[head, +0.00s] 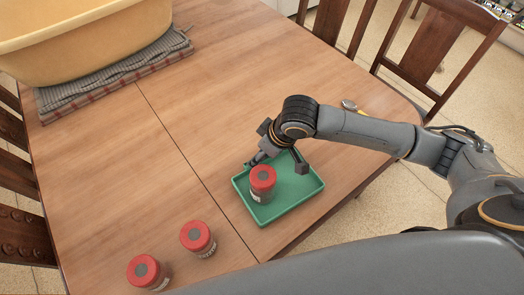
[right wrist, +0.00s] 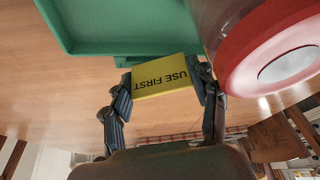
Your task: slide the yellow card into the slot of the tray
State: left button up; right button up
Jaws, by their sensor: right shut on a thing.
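A yellow card (right wrist: 160,77) marked "USE FIRST", upside down in the right wrist view, sits between the fingers of my right gripper (right wrist: 163,92). The gripper is shut on it. The card's far edge is close to a green strip on the edge of the green tray (right wrist: 120,20); I cannot tell whether it touches or enters a slot. In the head view the right gripper (head: 257,158) is at the far-left edge of the tray (head: 290,208), beside a red-lidded jar (head: 262,183) standing on it. The card is hidden there. My left gripper is not in view.
Two more red-lidded jars (head: 197,238) (head: 148,272) stand on the wooden table (head: 150,170) near the front. A yellow basin (head: 85,40) rests on folded cloths (head: 120,78) at the far left. A small yellow-and-silver item (head: 352,107) lies behind my arm. The table's middle is clear.

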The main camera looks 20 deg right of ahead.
jog(key=o, duration=0.5)
jog(key=shift+f, duration=0.1)
jog(key=shift+o, duration=0.5)
pick_arm(q)
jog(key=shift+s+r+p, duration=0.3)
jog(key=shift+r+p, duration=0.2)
jog(key=shift+p, duration=0.05)
pick_arm(e)
jog(key=v, duration=1.2)
jog(key=shift+s+a, duration=0.1)
